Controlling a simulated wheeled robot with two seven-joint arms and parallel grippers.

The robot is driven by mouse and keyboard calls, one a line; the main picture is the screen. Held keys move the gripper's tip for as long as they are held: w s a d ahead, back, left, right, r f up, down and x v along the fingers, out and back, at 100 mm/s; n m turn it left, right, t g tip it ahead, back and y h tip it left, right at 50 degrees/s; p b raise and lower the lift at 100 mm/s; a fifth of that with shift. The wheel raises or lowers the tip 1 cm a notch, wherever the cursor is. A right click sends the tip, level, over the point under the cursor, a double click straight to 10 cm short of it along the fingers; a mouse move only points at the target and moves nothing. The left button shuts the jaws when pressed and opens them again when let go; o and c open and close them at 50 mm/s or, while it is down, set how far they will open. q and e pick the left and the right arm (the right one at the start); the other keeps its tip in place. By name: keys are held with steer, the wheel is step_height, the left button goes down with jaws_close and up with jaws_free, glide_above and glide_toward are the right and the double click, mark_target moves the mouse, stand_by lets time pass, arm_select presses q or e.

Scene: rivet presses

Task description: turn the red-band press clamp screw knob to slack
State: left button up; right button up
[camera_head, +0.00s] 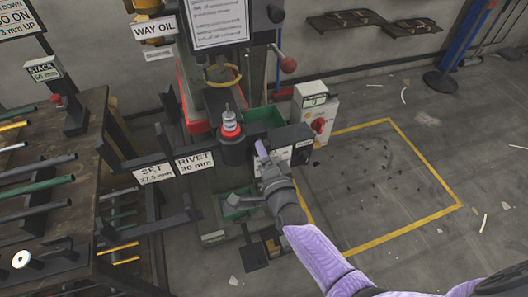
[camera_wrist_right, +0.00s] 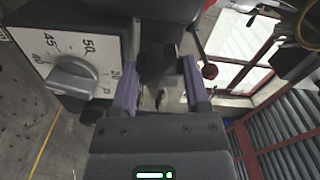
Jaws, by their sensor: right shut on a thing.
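The press (camera_head: 233,148) stands in the middle of the head view, with a red band (camera_head: 230,130) around its upright spindle. My right gripper (camera_head: 263,153) is at the press's right front side, just below and right of the red band. In the right wrist view its two purple fingers (camera_wrist_right: 160,82) stand on either side of a dark knob (camera_wrist_right: 157,60), and they are shut on it. The knob is hidden behind the gripper in the head view. Its turn position cannot be read. My left gripper is not in view.
A dial box with a grey pointer knob (camera_wrist_right: 73,76) sits close left of the fingers in the wrist view. A grey box with a red switch (camera_head: 318,126) stands right of the press. A rack of rods (camera_head: 60,190) fills the left. Yellow-marked floor (camera_head: 385,185) is open at right.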

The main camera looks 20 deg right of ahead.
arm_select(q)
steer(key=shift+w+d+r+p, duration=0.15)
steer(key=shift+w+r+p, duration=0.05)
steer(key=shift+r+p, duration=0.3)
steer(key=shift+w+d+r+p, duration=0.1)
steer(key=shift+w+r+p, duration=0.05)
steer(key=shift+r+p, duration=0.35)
arm_select(e)
steer(key=shift+d+f+n, duration=0.1)
steer(key=shift+n, duration=3.75)
steer(key=shift+d+f+n, duration=0.1)
steer(key=shift+n, duration=3.75)
steer(key=o, duration=1.3)
steer(key=shift+r, duration=0.1)
steer(key=shift+s, duration=0.1)
